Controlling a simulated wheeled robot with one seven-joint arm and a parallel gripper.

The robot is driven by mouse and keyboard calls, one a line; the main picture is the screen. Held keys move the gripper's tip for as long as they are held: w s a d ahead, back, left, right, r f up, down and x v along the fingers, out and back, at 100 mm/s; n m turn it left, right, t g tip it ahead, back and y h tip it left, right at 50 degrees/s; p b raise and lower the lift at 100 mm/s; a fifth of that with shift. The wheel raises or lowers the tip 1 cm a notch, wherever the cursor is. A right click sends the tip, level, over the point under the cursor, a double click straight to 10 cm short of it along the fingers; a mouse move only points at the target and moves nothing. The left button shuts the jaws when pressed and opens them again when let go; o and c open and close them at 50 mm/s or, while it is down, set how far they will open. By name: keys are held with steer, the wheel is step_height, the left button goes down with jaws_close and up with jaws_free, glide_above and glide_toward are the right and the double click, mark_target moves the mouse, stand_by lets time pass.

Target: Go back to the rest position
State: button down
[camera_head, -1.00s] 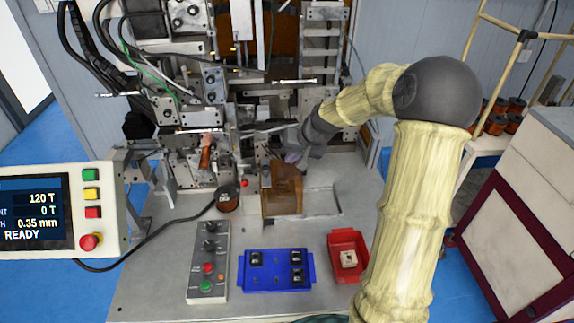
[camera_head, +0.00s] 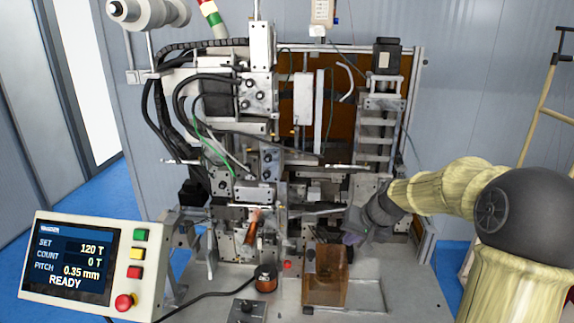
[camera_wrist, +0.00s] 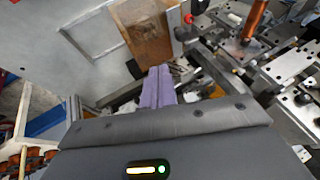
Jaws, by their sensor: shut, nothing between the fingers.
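My gripper (camera_head: 354,238) is at the right side of the coil winder (camera_head: 262,150), just above and behind the brown box-like guard (camera_head: 325,276) on the machine's bench. In the wrist view its purple fingers (camera_wrist: 158,86) are together with nothing between them. The guard shows beyond the fingertips in the wrist view (camera_wrist: 147,32). Whether the fingers touch any machine part I cannot tell. My arm reaches in from the right.
A control panel (camera_head: 92,262) reading 120 T, 0 T and READY stands at the left. A copper spool (camera_head: 265,278) sits on the bench, with a switch box (camera_head: 246,312) in front. Metal plates and rods crowd the machine. Open bench (camera_head: 395,297) lies right of the guard.

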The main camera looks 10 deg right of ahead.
steer(key=s+a+f+n+g+h, duration=0.1)
steer(key=s+a+f, duration=0.2)
steer(key=s, duration=0.4)
steer(key=s+a+f+n+g+h+b, duration=0.1)
steer(key=s+a+f, duration=0.1)
steer(key=s, duration=0.5)
steer(key=s+a+f+n+h, duration=0.1)
steer(key=s+a+f, duration=0.2)
steer(key=s, duration=0.4)
steer(key=shift+s+a+f+g+b, duration=0.3)
steer(key=shift+s+f+g+b, duration=0.1)
steer(key=shift+f, duration=0.25)
